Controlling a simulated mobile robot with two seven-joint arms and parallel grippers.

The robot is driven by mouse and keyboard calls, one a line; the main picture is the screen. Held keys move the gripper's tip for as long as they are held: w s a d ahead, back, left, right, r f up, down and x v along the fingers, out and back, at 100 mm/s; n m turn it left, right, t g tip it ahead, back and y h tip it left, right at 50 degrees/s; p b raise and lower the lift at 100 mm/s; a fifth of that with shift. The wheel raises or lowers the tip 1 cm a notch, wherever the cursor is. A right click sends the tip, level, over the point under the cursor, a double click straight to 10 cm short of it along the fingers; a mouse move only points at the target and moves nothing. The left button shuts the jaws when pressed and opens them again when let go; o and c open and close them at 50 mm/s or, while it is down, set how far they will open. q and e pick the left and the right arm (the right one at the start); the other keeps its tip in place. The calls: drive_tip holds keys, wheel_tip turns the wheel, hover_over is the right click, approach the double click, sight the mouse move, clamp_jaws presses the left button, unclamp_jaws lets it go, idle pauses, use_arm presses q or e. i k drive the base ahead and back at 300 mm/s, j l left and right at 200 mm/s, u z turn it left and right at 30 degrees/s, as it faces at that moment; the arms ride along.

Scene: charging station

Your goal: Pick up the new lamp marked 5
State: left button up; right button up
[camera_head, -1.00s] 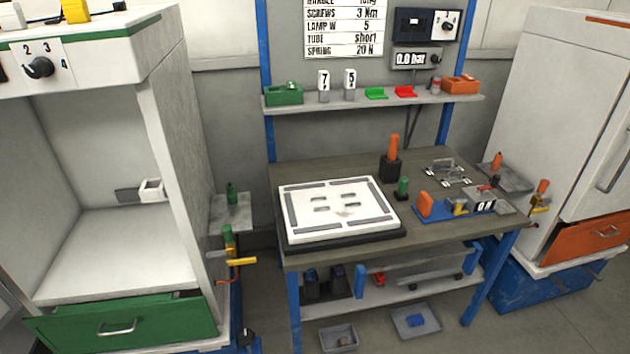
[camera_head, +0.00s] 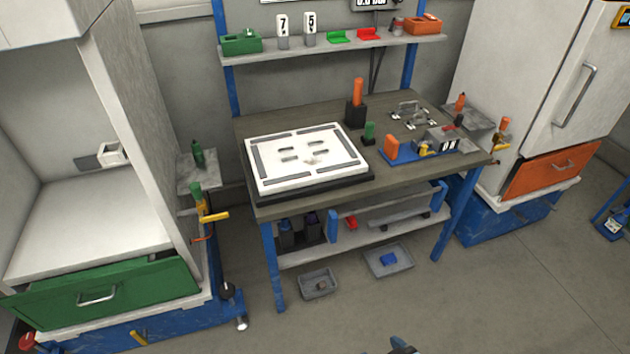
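The lamp marked 5 (camera_head: 310,22) is a white block with a black 5 on a grey base. It stands upright on the grey shelf (camera_head: 340,49) above the workbench. The similar lamp marked 7 (camera_head: 283,25) stands just to its left, with a small gap between them.
A green box (camera_head: 240,43) stands left of the lamps; a green bracket (camera_head: 339,37) and a red bracket (camera_head: 369,34) lie to the right. The workbench (camera_head: 210,131) below holds a white panel (camera_head: 305,181). A small dark-blue part (camera_head: 402,346) shows at the bottom edge, unclear.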

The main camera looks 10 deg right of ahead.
sight(309, 18)
drive_tip(key=i+l+u, duration=0.3)
drive_tip(key=l, duration=0.35)
drive_tip(key=i+l+u, duration=0.3)
drive_tip(key=l, duration=0.4)
